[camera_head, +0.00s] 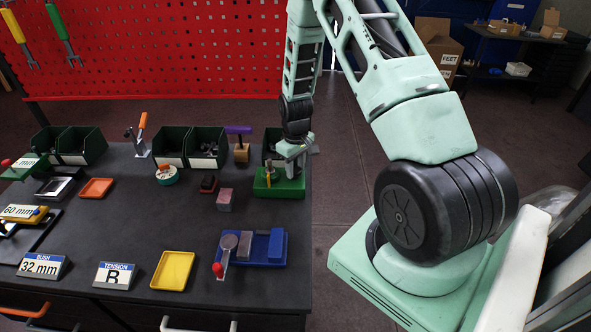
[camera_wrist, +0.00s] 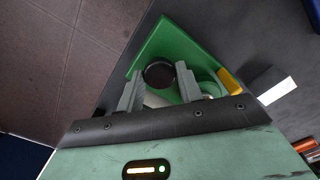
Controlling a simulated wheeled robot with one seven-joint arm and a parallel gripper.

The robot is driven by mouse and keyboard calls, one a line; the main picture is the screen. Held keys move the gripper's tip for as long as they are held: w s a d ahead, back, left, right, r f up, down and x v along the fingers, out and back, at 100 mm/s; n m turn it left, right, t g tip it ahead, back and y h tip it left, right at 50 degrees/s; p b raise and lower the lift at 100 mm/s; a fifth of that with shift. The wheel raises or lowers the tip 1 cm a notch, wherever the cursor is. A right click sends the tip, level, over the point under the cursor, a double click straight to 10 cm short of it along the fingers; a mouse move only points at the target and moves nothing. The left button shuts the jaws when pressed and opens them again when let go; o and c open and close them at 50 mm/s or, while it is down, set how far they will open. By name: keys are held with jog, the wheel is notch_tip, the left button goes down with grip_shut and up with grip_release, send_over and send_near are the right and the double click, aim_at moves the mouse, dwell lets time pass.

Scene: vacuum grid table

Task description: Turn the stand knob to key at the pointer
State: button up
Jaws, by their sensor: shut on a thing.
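The green stand (camera_head: 279,187) sits at the right edge of the dark table. It also shows in the wrist view (camera_wrist: 160,42), where a yellow part (camera_wrist: 230,82) stands at its right side. A dark round knob (camera_wrist: 158,75) shows between my fingertips in the wrist view. My gripper (camera_head: 291,164) comes down over the stand from above and is shut on the knob; in the wrist view its two grey fingers (camera_wrist: 160,80) lie on either side of it. The marks on the knob and the pointer cannot be read, partly hidden by my gripper.
Green bins (camera_head: 190,145) stand along the table's back. A purple-handled tool (camera_head: 241,150) stands left of the green stand. A blue tray (camera_head: 252,248) with blocks and a yellow tray (camera_head: 173,271) lie nearer the front.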

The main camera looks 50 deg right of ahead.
aim_at(296, 169)
jog(key=shift+m, duration=0.3)
dwell(0.4)
jog(key=o, duration=1)
notch_tip(296, 169, up, 18)
jog(key=b, duration=0.4)
jog(key=shift+f, duration=0.25)
